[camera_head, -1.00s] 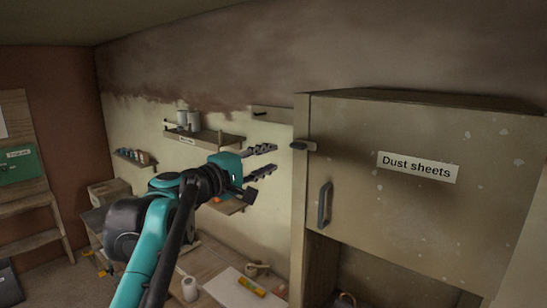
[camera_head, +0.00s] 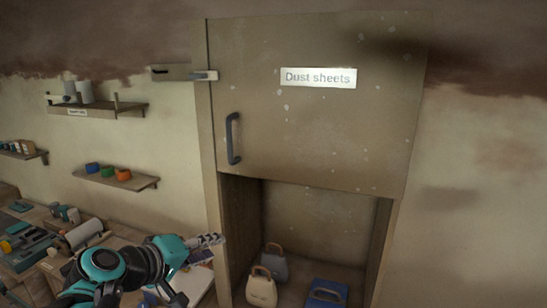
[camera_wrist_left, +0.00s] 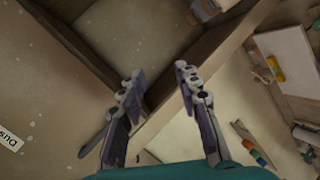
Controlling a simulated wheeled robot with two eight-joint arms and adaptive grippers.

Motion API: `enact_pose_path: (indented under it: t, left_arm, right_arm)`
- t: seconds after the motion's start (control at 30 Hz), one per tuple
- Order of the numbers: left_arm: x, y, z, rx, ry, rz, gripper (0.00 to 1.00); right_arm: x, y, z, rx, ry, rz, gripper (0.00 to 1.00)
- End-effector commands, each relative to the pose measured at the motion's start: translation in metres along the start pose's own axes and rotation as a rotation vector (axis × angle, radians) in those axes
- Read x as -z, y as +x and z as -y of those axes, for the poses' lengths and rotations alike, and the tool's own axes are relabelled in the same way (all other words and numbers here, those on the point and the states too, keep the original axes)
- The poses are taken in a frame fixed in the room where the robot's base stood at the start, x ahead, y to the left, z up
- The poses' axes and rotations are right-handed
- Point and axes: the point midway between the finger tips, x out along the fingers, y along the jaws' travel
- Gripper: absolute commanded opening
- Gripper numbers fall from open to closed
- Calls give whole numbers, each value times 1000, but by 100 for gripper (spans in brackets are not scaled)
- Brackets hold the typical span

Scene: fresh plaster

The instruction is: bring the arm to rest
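My left arm comes in at the bottom left of the head view. Its gripper (camera_head: 212,247) is beside the lower left front edge of the cabinet (camera_head: 211,120), below the door handle. In the left wrist view the gripper (camera_wrist_left: 158,73) has its two fingers spread apart with nothing held between them. The cabinet's frame edges and part of its label show behind the fingers there. I cannot tell from these views whether a finger touches the cabinet. My right gripper is not in view.
The cabinet door (camera_head: 310,130), labelled "Dust sheets", is shut, with a dark handle (camera_head: 233,138). Below it, an open compartment holds a cream bag (camera_head: 262,288), a grey bag (camera_head: 274,262) and a blue item (camera_head: 327,293). Wall shelves (camera_head: 115,178) and a cluttered workbench lie left.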

Motion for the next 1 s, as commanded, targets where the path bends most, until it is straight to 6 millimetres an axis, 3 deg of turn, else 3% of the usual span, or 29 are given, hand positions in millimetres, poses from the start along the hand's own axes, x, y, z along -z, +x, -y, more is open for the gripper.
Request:
enact_pose_path:
  t: [0.03, 0.2, 0.4, 0.53, 0.6, 0.7, 0.8, 1.0]
  left_arm:
    - [-34, 16, 42, 39, 52, 24, 33]
    - [-116, 42, 150, 193, 245, 100, 33]
    - [-200, 62, 285, 376, 482, 173, 33]
    - [-236, 68, 358, 481, 617, 204, 33]
    - [-249, 69, 386, 522, 671, 214, 33]
    - [-259, 68, 410, 564, 724, 222, 33]
    - [-262, 67, 420, 585, 749, 226, 33]
    - [-261, 65, 420, 589, 754, 226, 33]
  right_arm:
    - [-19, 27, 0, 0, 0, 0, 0]
    - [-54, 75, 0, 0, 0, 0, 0]
    - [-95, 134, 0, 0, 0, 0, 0]
    - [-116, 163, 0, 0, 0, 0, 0]
    - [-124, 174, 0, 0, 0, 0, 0]
    - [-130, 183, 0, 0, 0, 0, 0]
    - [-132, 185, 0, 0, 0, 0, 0]
    - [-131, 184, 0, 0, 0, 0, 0]
